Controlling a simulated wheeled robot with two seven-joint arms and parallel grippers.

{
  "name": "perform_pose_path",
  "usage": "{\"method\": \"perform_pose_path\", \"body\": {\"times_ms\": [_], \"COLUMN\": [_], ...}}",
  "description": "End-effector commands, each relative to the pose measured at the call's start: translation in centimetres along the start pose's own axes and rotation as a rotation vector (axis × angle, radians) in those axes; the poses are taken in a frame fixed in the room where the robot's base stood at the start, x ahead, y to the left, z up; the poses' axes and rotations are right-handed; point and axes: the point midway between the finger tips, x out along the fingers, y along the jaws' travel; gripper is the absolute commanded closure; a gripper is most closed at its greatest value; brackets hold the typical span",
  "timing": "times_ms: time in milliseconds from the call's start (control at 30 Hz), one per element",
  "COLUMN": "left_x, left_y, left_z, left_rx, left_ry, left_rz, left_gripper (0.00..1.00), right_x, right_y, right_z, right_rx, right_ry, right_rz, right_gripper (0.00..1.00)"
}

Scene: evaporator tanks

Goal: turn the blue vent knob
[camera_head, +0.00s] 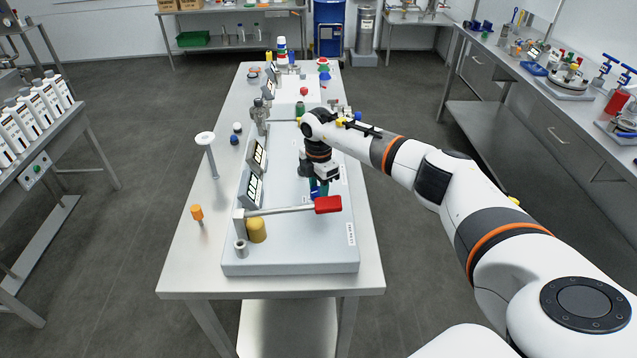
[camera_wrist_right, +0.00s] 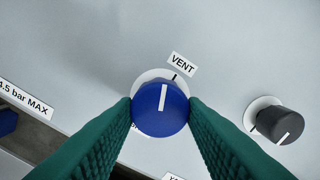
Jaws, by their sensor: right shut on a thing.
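The blue vent knob (camera_wrist_right: 160,108) sits on a grey panel under a "VENT" label (camera_wrist_right: 181,64) in the right wrist view. Its white pointer line is nearly upright in that picture, and the black tick by the label lies a little to its right. The green fingers of my right gripper (camera_wrist_right: 161,112) are shut on the knob, one at each side. In the head view my right gripper (camera_head: 318,188) points down onto the grey panel (camera_head: 300,250), and the blue knob (camera_head: 315,194) is partly hidden by it. My left gripper is not in view.
A black knob (camera_wrist_right: 280,124) is to the right of the blue one. In the head view a red-handled lever (camera_head: 328,204) crosses the panel in front of the gripper, beside a yellow cap (camera_head: 256,230). Two tilted displays (camera_head: 254,188) stand at the panel's left edge.

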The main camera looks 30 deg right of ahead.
Motion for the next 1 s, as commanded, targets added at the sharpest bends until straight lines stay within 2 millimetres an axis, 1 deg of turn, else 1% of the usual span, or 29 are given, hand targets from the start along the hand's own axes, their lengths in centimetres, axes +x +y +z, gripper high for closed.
{"method": "perform_pose_path", "body": {"times_ms": [33,200,500,700,1000], "left_x": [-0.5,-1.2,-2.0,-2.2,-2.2], "left_y": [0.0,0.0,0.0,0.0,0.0], "left_z": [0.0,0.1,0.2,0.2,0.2], "left_rx": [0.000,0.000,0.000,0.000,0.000], "left_ry": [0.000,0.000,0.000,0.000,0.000], "left_rz": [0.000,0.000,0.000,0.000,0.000], "left_gripper": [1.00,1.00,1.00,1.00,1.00], "right_x": [-0.4,-0.4,-0.3,-0.3,-0.2], "right_y": [-0.1,-0.1,-0.1,-0.1,-0.1], "right_z": [-0.1,-0.1,-0.1,-0.1,-0.1], "right_rx": [0.042,0.178,0.341,0.390,0.405], "right_ry": [0.002,0.001,0.002,0.002,0.002], "right_rz": [-0.005,-0.005,-0.006,-0.006,-0.006], "right_gripper": [0.85,0.85,0.85,0.85,0.85]}}
